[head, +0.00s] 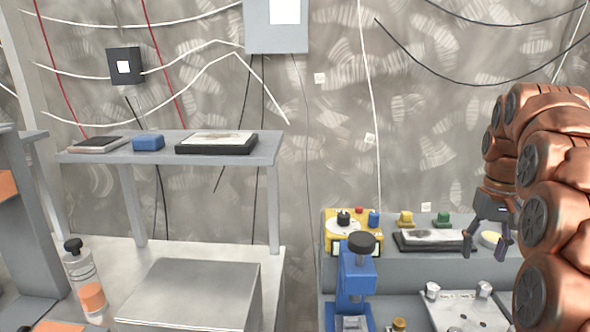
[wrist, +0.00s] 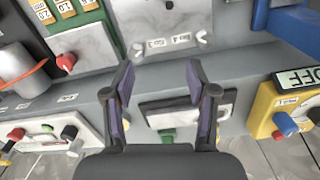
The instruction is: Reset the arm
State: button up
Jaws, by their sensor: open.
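My arm, in copper-coloured segments, enters at the right of the head view and curls down. My gripper (head: 485,248) is dark grey with two fingers spread apart, nothing between them. It hangs over the right side of the grey bench, in front of the black-framed pad (head: 430,238) and beside a pale round item (head: 491,238). In the wrist view my gripper (wrist: 160,82) also shows open and empty. Beyond its fingers lies a light plate (wrist: 158,25) with wing nuts and printed labels.
A yellow device (head: 353,232) with knobs and a blue press-like stand (head: 356,285) stand left of my gripper. A shelf (head: 268,155) carries a blue block (head: 148,143) and flat items. A bottle (head: 85,285) stands at lower left. Cables hang on the wall.

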jog(key=s+a+f+n+g, duration=0.1)
jog(key=s+a+f, duration=0.55)
jog(key=s, duration=0.45)
jog(key=s+a+f+n, duration=0.1)
jog(key=s+a+f, duration=0.5)
jog(key=s, duration=0.4)
jog(key=s+a+f+n+g, duration=0.1)
jog(key=s+a+f, duration=0.3)
jog(key=s+a, duration=0.55)
jog(key=s+d+p+v, duration=0.1)
jog(key=s+p+v, duration=0.2)
jog(key=p+v, duration=1)
jog(key=shift+s+d+r+t, duration=0.15)
jog(key=shift+d+r+t, duration=0.15)
jog(key=shift+r, duration=0.35)
